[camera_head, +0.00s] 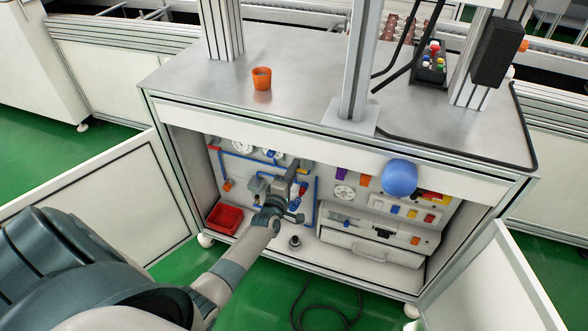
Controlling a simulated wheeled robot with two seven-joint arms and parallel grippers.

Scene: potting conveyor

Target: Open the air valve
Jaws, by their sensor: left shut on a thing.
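My left gripper (281,187) reaches into the open cabinet under the steel worktop, in front of the panel with blue air pipes (236,158). It is shut at the air valve's place among the pipes and fittings. The valve is mostly hidden by the gripper, so its handle angle cannot be told. A small blue part (297,201) shows right beside the fingers. My right gripper is out of view.
The cabinet doors (120,205) stand open on both sides. A red bin (225,218) sits at the cabinet's lower left. A rounded blue object (399,177) hangs at the front edge. An orange pot (262,78) stands on top. A black cable (325,307) lies on the green floor.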

